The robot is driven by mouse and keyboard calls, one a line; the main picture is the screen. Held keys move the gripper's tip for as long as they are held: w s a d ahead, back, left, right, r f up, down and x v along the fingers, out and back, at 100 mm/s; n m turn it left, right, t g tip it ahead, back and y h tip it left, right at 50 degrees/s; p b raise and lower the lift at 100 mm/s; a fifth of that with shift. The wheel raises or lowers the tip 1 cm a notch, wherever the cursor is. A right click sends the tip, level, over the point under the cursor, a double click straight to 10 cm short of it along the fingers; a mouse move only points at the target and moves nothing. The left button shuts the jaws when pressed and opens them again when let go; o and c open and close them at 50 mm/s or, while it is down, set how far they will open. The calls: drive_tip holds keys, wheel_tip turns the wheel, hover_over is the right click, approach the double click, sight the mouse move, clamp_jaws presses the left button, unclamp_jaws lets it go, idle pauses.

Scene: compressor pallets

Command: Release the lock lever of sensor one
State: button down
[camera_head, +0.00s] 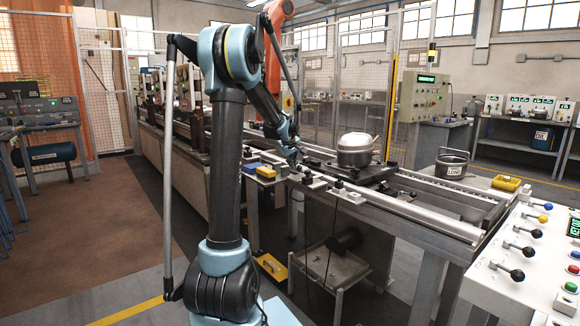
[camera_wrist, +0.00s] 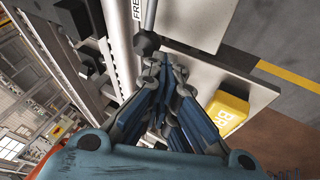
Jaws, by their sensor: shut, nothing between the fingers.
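In the wrist view a lever with a dark ball knob (camera_wrist: 147,43) on a metal rod comes down from the top edge. A white label reading "FRE" (camera_wrist: 137,10), cut off, is beside the rod. My gripper (camera_wrist: 158,68) is shut and empty, its fingertips just below the knob; I cannot tell whether they touch it. In the head view my gripper (camera_head: 293,163) is low over the front edge of the conveyor line, by several small dark-knobbed units (camera_head: 307,179). I cannot read which one is sensor one.
A yellow box (camera_wrist: 228,112) lies on a plate beside my fingers. A silver compressor (camera_head: 355,150) sits on a dark pallet on the conveyor (camera_head: 430,206). A lever panel (camera_head: 530,250) stands at the right, and a yellow tray (camera_head: 506,183) lies behind it. Open floor is at the left.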

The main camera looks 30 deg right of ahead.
drive_tip(key=s+a+r, duration=0.2)
drive_tip(key=a+r, duration=0.6)
drive_tip(key=r, duration=0.1)
drive_tip(key=shift+s+a, duration=0.25)
drive_tip(key=shift+a, duration=0.05)
idle(0.3)
idle(0.4)
